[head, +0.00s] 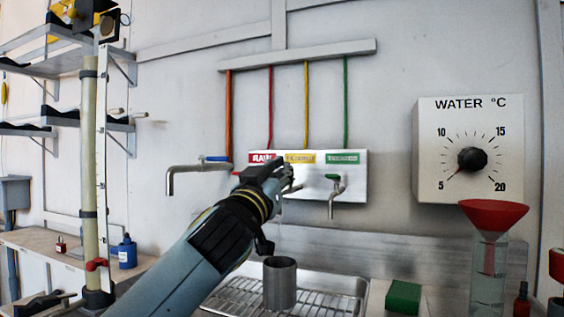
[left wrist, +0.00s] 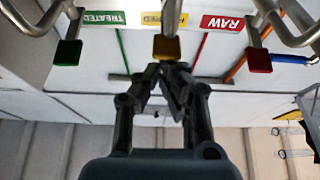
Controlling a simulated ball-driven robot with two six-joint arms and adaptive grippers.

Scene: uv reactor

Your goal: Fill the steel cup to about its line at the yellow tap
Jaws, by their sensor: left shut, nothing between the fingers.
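The steel cup (head: 280,287) stands upright on the draining grate, below the middle tap. Its inside and line cannot be made out. The yellow tap's spout is mostly hidden behind my left gripper (head: 277,174) in the head view. A faint thin streak shows above the cup, like falling water. In the left wrist view, the yellow tap handle (left wrist: 166,47) is just beyond the fingertips of my left gripper (left wrist: 173,68), which are shut and empty. Whether they touch the handle is unclear. My right gripper is out of view.
The red tap handle (left wrist: 258,60) and green tap handle (left wrist: 68,52) flank the yellow one. A green sponge-like block (head: 403,297) lies right of the grate (head: 325,300). A red funnel (head: 493,215) sits on a clear cylinder (head: 487,275) at the right.

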